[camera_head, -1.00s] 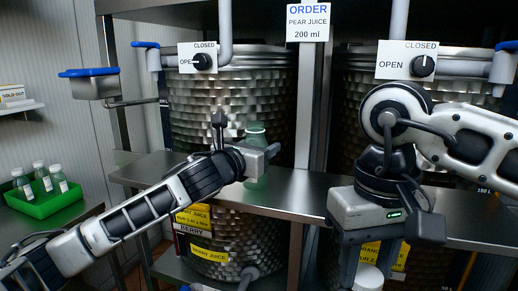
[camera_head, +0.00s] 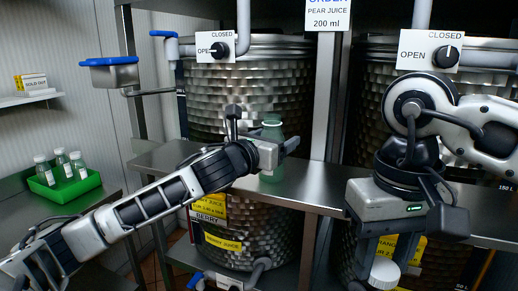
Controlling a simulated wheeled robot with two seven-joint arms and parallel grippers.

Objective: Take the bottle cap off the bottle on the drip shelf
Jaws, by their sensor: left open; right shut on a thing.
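The bottle (camera_head: 271,130) is pale green and see-through. It stands upright on the steel drip shelf (camera_head: 318,187), and its neck shows no cap. My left gripper (camera_head: 284,150) is open at the bottle and hides part of its middle. I cannot tell whether the fingers touch it. My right gripper (camera_head: 384,256) points down at the front of the shelf, to the right of the bottle. It is shut on a round white cap (camera_head: 384,273), which shows below its fingers.
Two steel tanks stand behind the shelf, with valve signs (camera_head: 215,46) and (camera_head: 428,51) above. A green crate (camera_head: 64,180) with several capped bottles sits on the left counter. A blue-topped tray (camera_head: 110,73) juts out at upper left. Shelf space between my grippers is clear.

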